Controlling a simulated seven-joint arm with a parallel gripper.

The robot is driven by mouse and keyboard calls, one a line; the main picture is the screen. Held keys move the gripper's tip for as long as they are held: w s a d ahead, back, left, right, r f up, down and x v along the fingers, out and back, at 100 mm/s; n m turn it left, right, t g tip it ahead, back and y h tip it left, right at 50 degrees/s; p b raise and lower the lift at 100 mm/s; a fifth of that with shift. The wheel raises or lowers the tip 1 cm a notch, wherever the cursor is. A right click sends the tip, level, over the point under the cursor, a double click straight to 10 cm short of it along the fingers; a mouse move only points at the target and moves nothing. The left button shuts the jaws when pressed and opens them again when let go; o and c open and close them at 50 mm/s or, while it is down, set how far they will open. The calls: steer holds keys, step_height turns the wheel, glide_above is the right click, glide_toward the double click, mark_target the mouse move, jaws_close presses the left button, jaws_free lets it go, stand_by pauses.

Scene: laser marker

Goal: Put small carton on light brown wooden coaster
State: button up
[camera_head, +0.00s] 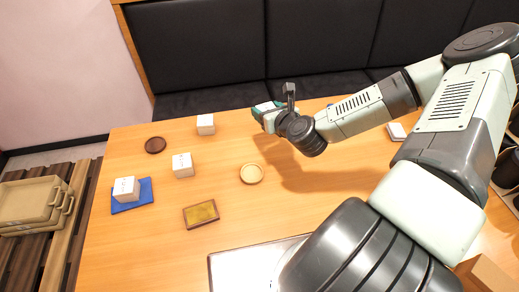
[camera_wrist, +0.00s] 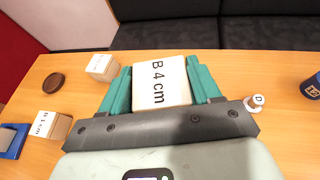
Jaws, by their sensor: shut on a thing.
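My gripper (camera_wrist: 161,88) has teal fingers shut on a white box (camera_wrist: 162,80) marked "B 4 cm" in the wrist view. In the head view my gripper (camera_head: 262,113) is above the far middle of the table, and the held box is mostly hidden. The light brown round wooden coaster (camera_head: 252,173) lies on the table, nearer and slightly left of my gripper. It does not show in the wrist view. I cannot tell from the frames whether the held box is the small carton.
White boxes stand on the table (camera_head: 206,124) and (camera_head: 183,165), and another (camera_head: 126,190) on a blue mat (camera_head: 146,190). A dark brown coaster (camera_head: 155,145) and a rectangular tray (camera_head: 201,214) lie left. A silver panel (camera_head: 240,262) is at the front. Table around the light coaster is clear.

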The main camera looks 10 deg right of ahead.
steer(key=s+a+r+n+g+y, duration=0.1)
steer(key=s+a+n+g+y, duration=0.2)
steer(key=s+a+n+y, duration=0.6)
steer(key=m+h, duration=0.3)
glide_above(252, 173)
steer(key=shift+g, duration=0.3)
step_height(252, 173, down, 5)
steer(key=shift+w+f, duration=0.1)
steer(key=shift+f, duration=2.25)
steer(key=shift+f, duration=0.15)
steer(key=o, duration=1.1)
steer(key=shift+r, duration=0.2)
steer(key=v, duration=1.2)
steer(key=shift+d+f, duration=0.1)
steer(key=shift+f, duration=0.05)
